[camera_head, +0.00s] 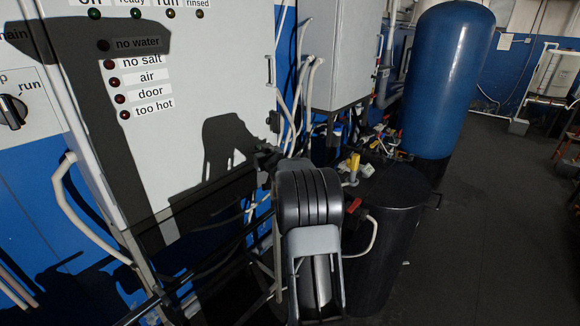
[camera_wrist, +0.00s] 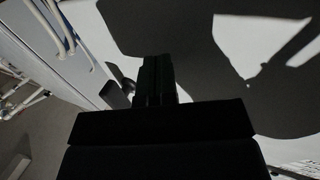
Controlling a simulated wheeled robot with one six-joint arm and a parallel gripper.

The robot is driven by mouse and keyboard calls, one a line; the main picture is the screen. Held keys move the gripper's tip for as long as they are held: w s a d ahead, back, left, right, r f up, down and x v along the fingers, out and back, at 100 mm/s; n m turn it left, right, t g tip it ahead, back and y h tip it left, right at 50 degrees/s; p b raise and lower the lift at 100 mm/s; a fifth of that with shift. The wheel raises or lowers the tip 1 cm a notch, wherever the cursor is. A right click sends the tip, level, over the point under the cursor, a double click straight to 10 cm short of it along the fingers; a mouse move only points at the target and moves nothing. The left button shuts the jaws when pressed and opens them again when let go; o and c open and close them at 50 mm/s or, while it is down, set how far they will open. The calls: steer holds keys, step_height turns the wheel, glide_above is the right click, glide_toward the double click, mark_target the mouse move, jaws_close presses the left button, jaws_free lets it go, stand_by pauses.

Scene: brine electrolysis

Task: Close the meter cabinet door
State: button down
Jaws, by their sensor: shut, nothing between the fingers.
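A pale grey cabinet with a labelled front (camera_head: 205,75) fills the left of the head view, and its door handle (camera_head: 269,70) is near the right edge. I cannot tell whether this is the meter cabinet or whether its door is fully shut. My gripper (camera_head: 264,158) is at the lower right edge of this front, partly hidden by my wrist. In the wrist view my gripper (camera_wrist: 158,82) is dark, shut and empty before the pale shadowed panel (camera_wrist: 262,45). I cannot tell whether it touches the panel.
A second grey cabinet (camera_head: 340,50) stands to the right. A blue tank (camera_head: 440,75) and a black drum (camera_head: 385,225) stand beyond my arm. Pale pipes (camera_head: 75,205) run along the blue wall. Dark floor (camera_head: 490,230) is clear at right.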

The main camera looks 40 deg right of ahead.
steer(key=s+d+b, duration=0.2)
steer(key=s+d, duration=0.1)
steer(key=s, duration=0.9)
steer(key=s+f+m+g+h, duration=0.3)
steer(key=s+f+g+h, duration=0.1)
steer(key=s+f+g, duration=0.5)
steer(key=s+a+n+g+y, duration=0.1)
steer(key=s+a, duration=0.3)
steer(key=a, duration=0.6)
steer(key=s+a+n+g+y, duration=0.2)
steer(key=s+a+y, duration=0.2)
steer(key=a, duration=0.7)
steer(key=s+a+n+g+y, duration=0.1)
steer(key=s+a+n+y, duration=0.1)
steer(key=s+a, duration=0.4)
steer(key=shift+a, duration=2.6)
steer(key=shift+f, duration=0.1)
